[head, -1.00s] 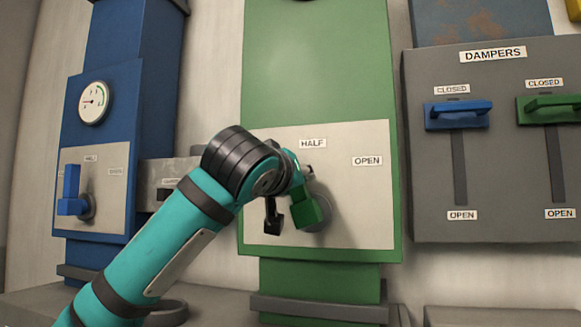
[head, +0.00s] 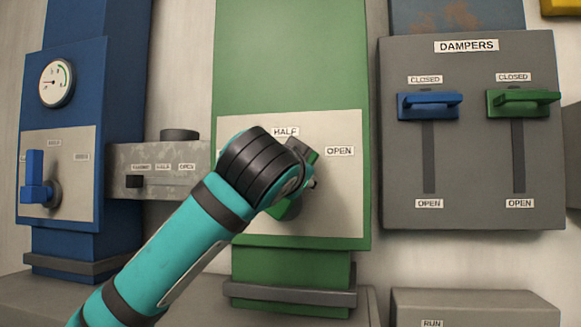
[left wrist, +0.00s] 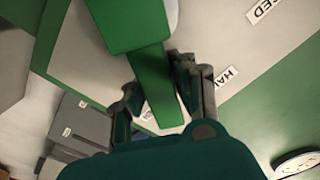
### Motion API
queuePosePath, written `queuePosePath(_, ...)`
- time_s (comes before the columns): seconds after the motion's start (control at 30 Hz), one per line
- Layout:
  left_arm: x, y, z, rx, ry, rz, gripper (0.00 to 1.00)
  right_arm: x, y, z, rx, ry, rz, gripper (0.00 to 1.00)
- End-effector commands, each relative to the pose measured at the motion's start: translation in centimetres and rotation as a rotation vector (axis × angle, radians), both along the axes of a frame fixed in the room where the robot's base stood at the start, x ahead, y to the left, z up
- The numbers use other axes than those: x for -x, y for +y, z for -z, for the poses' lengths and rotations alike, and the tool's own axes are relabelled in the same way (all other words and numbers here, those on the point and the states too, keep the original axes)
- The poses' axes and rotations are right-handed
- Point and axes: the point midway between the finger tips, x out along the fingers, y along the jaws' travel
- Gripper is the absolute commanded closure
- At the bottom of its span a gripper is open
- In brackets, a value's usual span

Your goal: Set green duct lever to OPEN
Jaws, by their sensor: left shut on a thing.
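The green duct lever (head: 305,157) is on the pale plate (head: 345,215) of the green duct. Its grip points up and slightly right, between the HALF label (head: 286,132) and the OPEN label (head: 340,151). My left gripper (head: 311,180) is at the lever, largely hidden behind my own wrist in the head view. In the left wrist view, the green lever (left wrist: 158,80) lies between the two fingers of my left gripper (left wrist: 160,88), which is shut on it. My right gripper is in neither view.
The blue duct lever (head: 36,175) and a grey slider box (head: 190,155) stand to the left. The dampers panel (head: 465,165) is at the right, with blue (head: 428,105) and green (head: 523,102) handles up at CLOSED.

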Motion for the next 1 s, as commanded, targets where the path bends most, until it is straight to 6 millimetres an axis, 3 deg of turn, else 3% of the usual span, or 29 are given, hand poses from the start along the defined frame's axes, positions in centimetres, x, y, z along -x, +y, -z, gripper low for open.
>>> queuePosePath(0.4, 0.31, -1.05, 1.03, -0.184, -0.054, 0.003, 1.0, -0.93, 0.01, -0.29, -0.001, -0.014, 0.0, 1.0)
queuePosePath(0.97, 0.34, -1.2, 1.25, -0.215, -0.063, 0.003, 1.0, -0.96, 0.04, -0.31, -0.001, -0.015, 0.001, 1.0)
queuePosePath(1.0, 0.34, -1.2, 1.25, -0.215, -0.063, 0.003, 0.73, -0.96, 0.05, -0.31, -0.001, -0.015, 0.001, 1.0)
